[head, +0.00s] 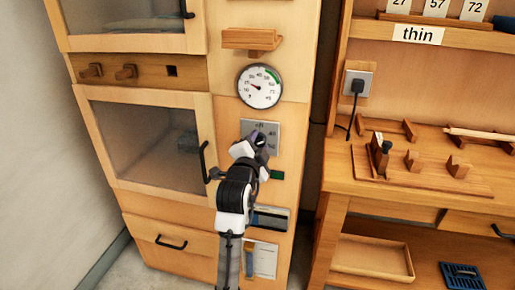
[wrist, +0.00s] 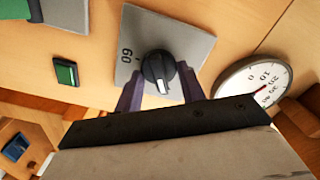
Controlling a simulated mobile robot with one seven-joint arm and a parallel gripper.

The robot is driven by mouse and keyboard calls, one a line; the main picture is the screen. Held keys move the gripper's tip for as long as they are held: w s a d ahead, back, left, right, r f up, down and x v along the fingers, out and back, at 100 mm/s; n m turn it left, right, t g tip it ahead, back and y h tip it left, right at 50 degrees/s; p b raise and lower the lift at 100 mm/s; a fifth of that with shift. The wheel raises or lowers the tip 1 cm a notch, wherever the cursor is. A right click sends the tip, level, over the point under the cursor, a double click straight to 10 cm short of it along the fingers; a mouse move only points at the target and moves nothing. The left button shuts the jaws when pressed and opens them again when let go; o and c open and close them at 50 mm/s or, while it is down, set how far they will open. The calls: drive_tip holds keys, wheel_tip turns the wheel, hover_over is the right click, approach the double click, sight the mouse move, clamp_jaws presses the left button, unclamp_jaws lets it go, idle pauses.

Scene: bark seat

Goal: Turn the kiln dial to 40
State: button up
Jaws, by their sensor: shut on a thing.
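The kiln dial (wrist: 158,66) is a dark round knob with a white pointer mark, on a grey plate (wrist: 138,28). In the wrist view its white mark points down the picture, toward my gripper's palm. A printed 60 shows on the plate to the left of the knob; other numbers are hidden or unreadable. My gripper (wrist: 161,90) has a purple-grey finger on each side of the knob and is shut on it. In the head view my gripper (head: 257,144) covers the knob, and part of the grey plate (head: 274,128) shows around it.
A round gauge (head: 260,87) with a red needle and green arc sits above the plate; it also shows at right in the wrist view (wrist: 254,84). A green switch (head: 277,174) is below the plate. The lower glass door's black handle (head: 205,160) is close on the left.

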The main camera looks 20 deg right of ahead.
idle(0.4)
drive_tip(key=o, duration=1)
drive_tip(key=shift+c, duration=0.2)
drive_tip(key=b+v, duration=0.2)
drive_tip(key=v, duration=1.2)
